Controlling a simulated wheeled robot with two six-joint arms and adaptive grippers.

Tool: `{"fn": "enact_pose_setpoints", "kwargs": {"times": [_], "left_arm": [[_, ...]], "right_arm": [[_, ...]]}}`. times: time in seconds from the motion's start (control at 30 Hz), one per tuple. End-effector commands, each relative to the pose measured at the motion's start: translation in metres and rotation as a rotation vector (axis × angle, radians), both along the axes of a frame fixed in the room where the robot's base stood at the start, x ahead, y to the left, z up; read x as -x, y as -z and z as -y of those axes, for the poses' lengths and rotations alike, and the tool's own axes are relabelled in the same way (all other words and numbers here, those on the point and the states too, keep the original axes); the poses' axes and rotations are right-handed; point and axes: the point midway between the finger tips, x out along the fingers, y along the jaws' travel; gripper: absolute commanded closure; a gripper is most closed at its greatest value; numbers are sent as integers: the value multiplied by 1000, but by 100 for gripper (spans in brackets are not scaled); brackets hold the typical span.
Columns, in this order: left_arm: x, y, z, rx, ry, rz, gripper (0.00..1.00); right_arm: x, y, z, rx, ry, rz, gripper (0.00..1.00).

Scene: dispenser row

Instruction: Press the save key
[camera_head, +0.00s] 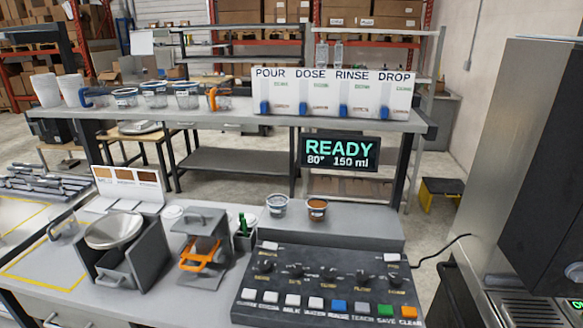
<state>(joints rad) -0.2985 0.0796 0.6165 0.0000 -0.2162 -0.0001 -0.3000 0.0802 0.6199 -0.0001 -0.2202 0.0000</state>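The control panel (327,285) is a dark box with knobs and a row of keys, at the bottom centre right of the counter. The save key (386,310) is green, with the label SAVE under it, near the right end of the row. The orange clear key (408,312) is to its right and a grey key (361,308) to its left. Nothing covers the save key. The display (339,151) above reads READY, 80°, 150 ml. Neither of my grippers is in view.
Two small cups (317,208) stand on the ledge behind the panel. A grey stand with an orange-handled part (201,254) is left of it. A cable runs right from the panel towards a dark machine (530,170). The shelf (240,118) holds cups and a dispenser row (333,92).

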Motion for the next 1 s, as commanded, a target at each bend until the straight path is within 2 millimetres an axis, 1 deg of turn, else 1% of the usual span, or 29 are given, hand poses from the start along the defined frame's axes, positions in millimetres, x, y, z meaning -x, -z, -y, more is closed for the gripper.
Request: {"fn": "enact_pose_setpoints", "kwargs": {"times": [0.07,0.3,1.0], "left_arm": [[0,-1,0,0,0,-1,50],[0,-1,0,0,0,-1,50],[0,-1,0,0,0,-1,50]], "right_arm": [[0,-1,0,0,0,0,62],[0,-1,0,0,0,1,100],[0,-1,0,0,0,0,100]]}}
